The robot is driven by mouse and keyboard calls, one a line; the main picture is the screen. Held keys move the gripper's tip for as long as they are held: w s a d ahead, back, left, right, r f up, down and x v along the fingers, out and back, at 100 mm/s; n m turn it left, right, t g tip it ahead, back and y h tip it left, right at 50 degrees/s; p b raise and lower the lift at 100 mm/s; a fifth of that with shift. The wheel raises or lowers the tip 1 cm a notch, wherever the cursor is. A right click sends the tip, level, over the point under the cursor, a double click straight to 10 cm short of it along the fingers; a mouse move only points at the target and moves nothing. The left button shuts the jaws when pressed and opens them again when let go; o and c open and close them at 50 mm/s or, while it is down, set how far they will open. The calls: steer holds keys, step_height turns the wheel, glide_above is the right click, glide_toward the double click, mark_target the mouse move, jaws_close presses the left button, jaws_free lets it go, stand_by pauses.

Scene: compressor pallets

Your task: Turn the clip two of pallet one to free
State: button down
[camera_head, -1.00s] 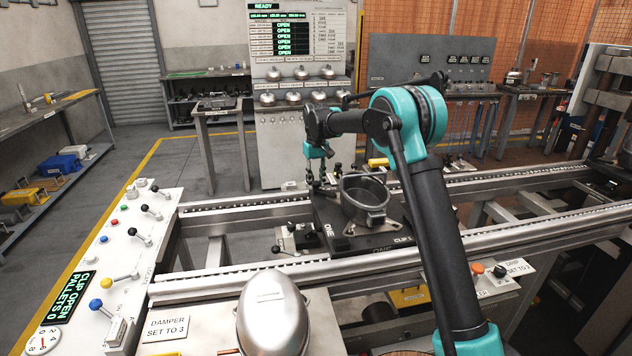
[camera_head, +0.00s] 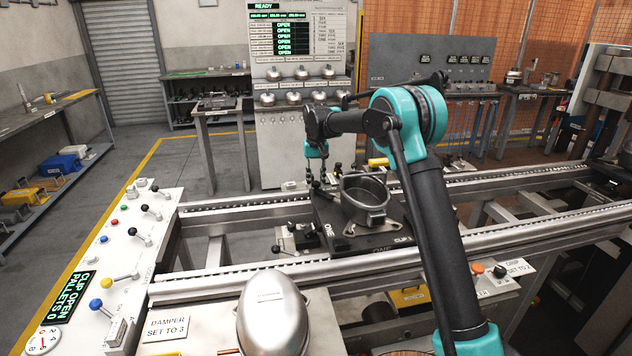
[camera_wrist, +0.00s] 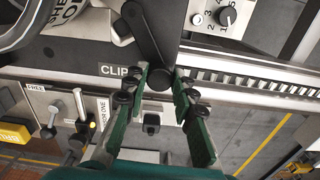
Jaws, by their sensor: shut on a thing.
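Pallet one (camera_head: 360,243) is a dark plate on the conveyor, marked ONE and holding a round metal pot-like part (camera_head: 362,205). In the wrist view, a clip with a dark lever (camera_wrist: 149,35) ends in a black round knob (camera_wrist: 159,79) beside a label (camera_wrist: 120,71) reading CLIP; its number is hidden. My gripper (camera_wrist: 164,72) is shut on this knob, one green finger on each side. In the head view my gripper (camera_head: 316,184) is small at the pallet's far left corner, and its hold cannot be made out there.
The conveyor rail (camera_head: 240,277) runs along the pallet's near side. A panel with small levers and a FREE label (camera_wrist: 35,88) lies at lower left in the wrist view. A domed metal casing (camera_head: 272,322) stands in the foreground.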

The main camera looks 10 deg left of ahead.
steer(key=m, duration=0.6)
stand_by(0.6)
steer(key=c, duration=1.2)
jaws_free()
step_height(320, 180, up, 12)
